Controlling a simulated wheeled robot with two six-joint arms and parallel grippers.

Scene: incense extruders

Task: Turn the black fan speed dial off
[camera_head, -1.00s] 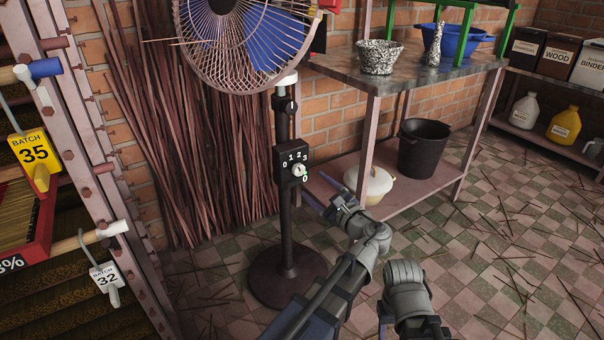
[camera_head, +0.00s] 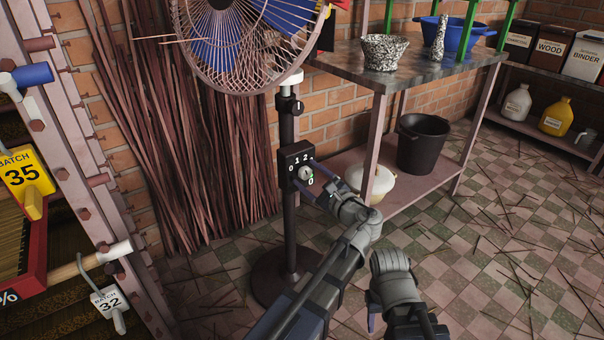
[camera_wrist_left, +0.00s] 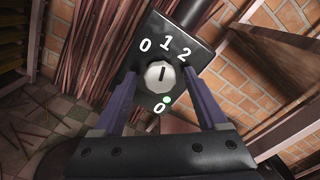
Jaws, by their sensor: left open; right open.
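The fan (camera_head: 235,45) stands on a dark pole with a black control box (camera_head: 296,152). The box carries a round grey-white dial (camera_head: 306,173), also in the left wrist view (camera_wrist_left: 160,75). There, white numbers 0, 1 and 2 arc above the dial, and its dark line points roughly up toward 1. A green dot and another 0 sit below it. My left gripper (camera_head: 310,178) is open, with its purple fingers on either side of the dial; I cannot tell whether they touch it. My right gripper (camera_head: 372,312) is low at the front, partly hidden and empty.
A metal shelf table (camera_head: 345,68) with bowls stands to the right, a black bucket (camera_head: 421,142) and pale pot (camera_head: 379,185) on its lower shelf. A rack with tags 35 and 32 is at left. Stick bundles (camera_head: 190,150) lean behind the fan.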

